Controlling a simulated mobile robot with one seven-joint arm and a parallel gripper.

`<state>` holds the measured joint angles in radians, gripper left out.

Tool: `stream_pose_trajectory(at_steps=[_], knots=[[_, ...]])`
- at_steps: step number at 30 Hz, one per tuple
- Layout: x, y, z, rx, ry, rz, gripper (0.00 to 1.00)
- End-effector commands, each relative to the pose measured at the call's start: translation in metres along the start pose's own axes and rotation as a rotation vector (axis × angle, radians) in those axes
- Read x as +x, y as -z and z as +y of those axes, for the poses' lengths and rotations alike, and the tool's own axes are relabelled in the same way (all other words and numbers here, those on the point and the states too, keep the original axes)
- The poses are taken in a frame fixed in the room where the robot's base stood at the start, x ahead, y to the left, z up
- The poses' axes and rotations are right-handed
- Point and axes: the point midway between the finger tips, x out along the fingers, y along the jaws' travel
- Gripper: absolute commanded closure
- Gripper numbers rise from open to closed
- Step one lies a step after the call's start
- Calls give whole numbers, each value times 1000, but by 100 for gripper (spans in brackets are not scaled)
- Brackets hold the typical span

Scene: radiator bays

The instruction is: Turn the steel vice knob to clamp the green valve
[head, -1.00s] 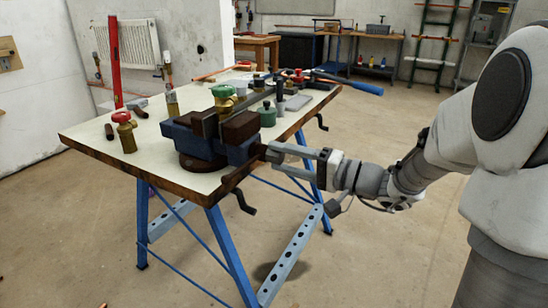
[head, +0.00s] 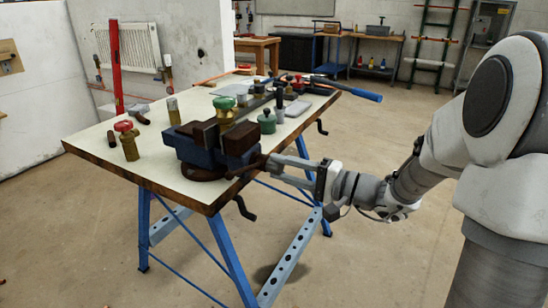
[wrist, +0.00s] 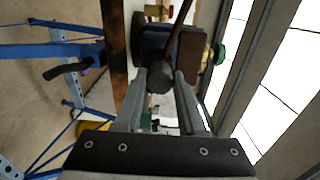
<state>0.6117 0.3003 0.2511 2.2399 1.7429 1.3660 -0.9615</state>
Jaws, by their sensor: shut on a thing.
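The blue vice (head: 196,152) with brown jaw blocks stands at the bench's near corner. The green valve (head: 224,103), with a green cap and brass body, stands upright between the jaws. In the wrist view the green cap (wrist: 219,53) shows right of the vice (wrist: 153,41). My gripper (head: 270,164) is at the vice's front end. In the wrist view its fingers (wrist: 161,80) are shut on the grey steel knob (wrist: 159,76), one on each side. A thin dark bar (wrist: 181,16) runs up from the knob. I cannot tell how tightly the jaws meet the valve.
On the bench (head: 100,152) stand a red-capped brass valve (head: 128,143), a brass fitting (head: 173,110) and a small green-lidded pot (head: 267,121). A blue-handled tool (head: 360,94) overhangs the far right edge. A dark crank (head: 244,208) hangs below the near edge.

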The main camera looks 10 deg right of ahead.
Motion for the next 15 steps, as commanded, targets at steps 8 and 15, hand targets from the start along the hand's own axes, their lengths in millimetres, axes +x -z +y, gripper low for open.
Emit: stream_pose_trajectory(at_steps=[8,15], knots=[[0,0,-5,289,-3,0,100],[0,-1,-5,524,-3,0,100]])
